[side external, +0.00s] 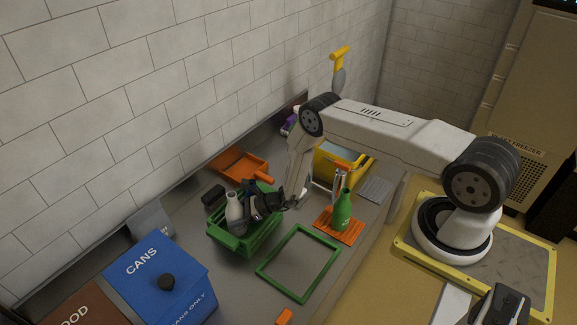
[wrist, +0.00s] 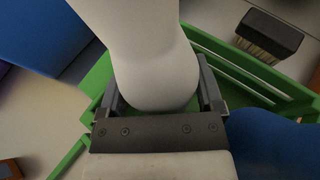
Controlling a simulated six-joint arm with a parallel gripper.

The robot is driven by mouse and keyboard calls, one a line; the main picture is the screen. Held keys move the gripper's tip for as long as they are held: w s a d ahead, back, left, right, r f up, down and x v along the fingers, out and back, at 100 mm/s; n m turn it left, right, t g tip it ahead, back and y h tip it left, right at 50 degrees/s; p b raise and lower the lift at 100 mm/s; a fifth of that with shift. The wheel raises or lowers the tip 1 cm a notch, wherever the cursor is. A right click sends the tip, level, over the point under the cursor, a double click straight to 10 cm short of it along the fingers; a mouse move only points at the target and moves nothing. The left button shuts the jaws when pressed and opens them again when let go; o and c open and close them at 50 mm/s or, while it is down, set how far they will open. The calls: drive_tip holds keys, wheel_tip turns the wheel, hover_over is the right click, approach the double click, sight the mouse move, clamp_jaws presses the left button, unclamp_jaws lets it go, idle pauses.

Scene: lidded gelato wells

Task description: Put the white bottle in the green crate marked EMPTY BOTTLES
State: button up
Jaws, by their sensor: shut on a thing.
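The white bottle (side external: 236,214) stands roughly upright in the side view, its lower part overlapping the green crate (side external: 236,245). My gripper (side external: 246,205) is shut on the bottle from the right side. In the wrist view the bottle (wrist: 150,50) lies between the two fingers of my gripper (wrist: 160,92), with the crate's slatted green walls (wrist: 245,68) around and below it. I cannot tell whether the bottle's base touches the crate floor. The crate's marking is not readable here.
A blue CANS bin (side external: 160,285) stands front left. A green bottle (side external: 342,212) stands on an orange slatted mat (side external: 327,228) to the right. An empty green frame (side external: 262,268) lies in front. An orange dustpan (side external: 232,164) and a dark brush (side external: 213,197) lie behind the crate.

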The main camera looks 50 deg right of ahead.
drive_tip(key=shift+f, duration=0.45)
drive_tip(key=o, duration=1)
drive_tip(key=shift+r, duration=0.2)
drive_tip(key=shift+r, duration=0.4)
drive_tip(key=v, duration=1.2)
drive_tip(key=shift+a+r, duration=0.1)
